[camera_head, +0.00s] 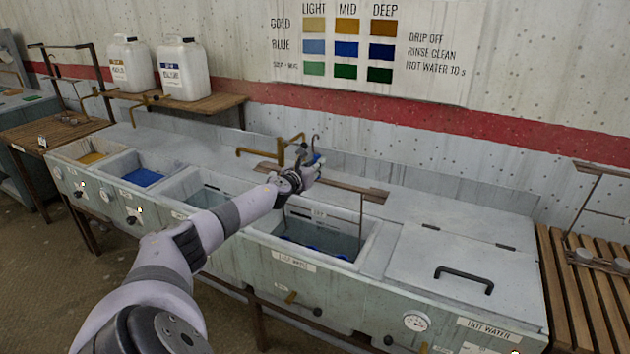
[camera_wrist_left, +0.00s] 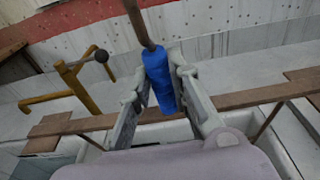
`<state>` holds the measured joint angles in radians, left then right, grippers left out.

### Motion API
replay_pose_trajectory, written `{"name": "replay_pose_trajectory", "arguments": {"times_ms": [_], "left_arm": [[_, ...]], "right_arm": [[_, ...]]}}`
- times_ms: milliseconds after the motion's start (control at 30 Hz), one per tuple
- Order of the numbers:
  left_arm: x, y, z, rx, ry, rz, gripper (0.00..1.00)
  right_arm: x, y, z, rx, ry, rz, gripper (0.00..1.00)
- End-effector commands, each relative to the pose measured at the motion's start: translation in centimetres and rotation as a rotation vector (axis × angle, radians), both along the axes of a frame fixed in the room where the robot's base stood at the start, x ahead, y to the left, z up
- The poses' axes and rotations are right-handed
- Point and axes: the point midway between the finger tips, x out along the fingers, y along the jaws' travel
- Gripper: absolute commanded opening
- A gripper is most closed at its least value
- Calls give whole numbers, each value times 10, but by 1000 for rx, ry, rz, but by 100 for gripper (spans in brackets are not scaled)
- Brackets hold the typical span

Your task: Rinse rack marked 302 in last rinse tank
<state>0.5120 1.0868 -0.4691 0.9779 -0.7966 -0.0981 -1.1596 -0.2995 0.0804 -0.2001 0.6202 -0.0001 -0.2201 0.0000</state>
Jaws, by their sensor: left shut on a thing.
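My left gripper (camera_head: 303,172) is over the tank row, shut on a blue handle (camera_head: 317,163) with a dark hooked rod. In the left wrist view, the blue handle (camera_wrist_left: 160,82) sits between the fingers. A rack's wooden bar (camera_head: 345,186) passes beside the gripper, with a thin rod (camera_head: 361,215) hanging from it toward the fourth tank (camera_head: 372,246). Blue pieces (camera_head: 313,247) show low in that tank. Its front label (camera_head: 296,262) is too blurred to read surely. No 302 mark is legible. My right gripper is out of view.
Left are the gold tank (camera_head: 60,157), blue tank (camera_head: 141,177) and a third tank (camera_head: 177,193). A lidded hot water tank (camera_head: 450,262) and a slatted bench (camera_head: 575,285) stand right. Brass taps (camera_head: 277,150) rise behind the gripper. Jugs (camera_head: 184,70) stand on the back shelf.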

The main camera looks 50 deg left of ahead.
Motion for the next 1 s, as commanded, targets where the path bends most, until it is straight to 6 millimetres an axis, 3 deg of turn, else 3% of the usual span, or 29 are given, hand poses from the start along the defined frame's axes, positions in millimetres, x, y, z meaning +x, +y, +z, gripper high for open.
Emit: {"name": "replay_pose_trajectory", "arguments": {"times_ms": [33, 200, 1000], "left_arm": [[0, 1, -11, 1, -4, 1, 0], [0, 1, -23, 2, -4, 2, 0], [-14, -6, -21, 2, -4, 1, 0]], "right_arm": [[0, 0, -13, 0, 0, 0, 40], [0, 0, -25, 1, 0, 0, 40], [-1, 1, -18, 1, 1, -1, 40]]}}
